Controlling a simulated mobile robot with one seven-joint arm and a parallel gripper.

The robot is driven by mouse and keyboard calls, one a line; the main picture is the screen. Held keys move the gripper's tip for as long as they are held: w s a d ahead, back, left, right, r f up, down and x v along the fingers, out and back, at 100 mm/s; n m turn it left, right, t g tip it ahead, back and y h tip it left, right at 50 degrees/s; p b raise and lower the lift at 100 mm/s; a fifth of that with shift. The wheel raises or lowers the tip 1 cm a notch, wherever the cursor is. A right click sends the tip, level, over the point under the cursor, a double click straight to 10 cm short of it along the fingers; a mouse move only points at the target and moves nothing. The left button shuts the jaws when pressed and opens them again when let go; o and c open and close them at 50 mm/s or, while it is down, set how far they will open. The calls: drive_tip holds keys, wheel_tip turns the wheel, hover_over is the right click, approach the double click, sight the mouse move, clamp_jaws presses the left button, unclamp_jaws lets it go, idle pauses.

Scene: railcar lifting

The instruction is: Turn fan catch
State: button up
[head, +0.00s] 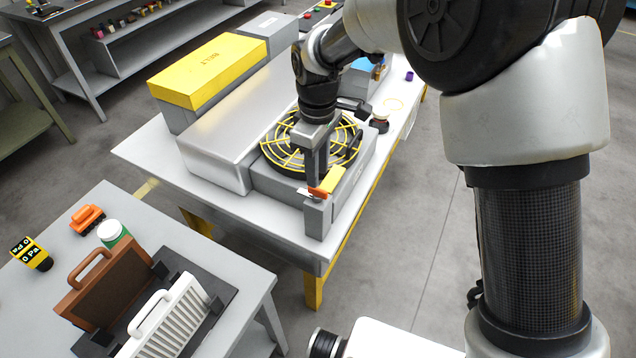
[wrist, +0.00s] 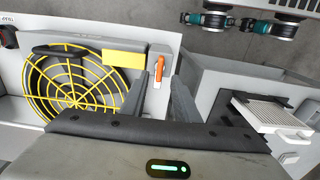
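The fan (head: 290,150) is a dark round housing under a yellow wire guard, set on a grey unit; it also shows at left in the wrist view (wrist: 75,88). The orange catch (head: 317,192) is at the unit's near end, beside a yellow block (head: 333,179). In the wrist view the catch (wrist: 159,75) is an upright orange lever on a pale plate. My gripper (head: 317,176) points down just over the catch. In the wrist view my gripper (wrist: 164,88) is open, with the catch showing between its fingertips. I cannot tell whether either finger touches it.
A yellow box marked BELT (head: 210,70) and a silver box (head: 220,130) stand on the bench behind. A nearer table (head: 95,210) holds a brown filter (head: 105,290) and a white filter (head: 170,320). Open floor (head: 400,240) lies to the right.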

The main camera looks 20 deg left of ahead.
sight(318, 188)
drive_tip(key=shift+f, duration=2.8)
clamp_jaws()
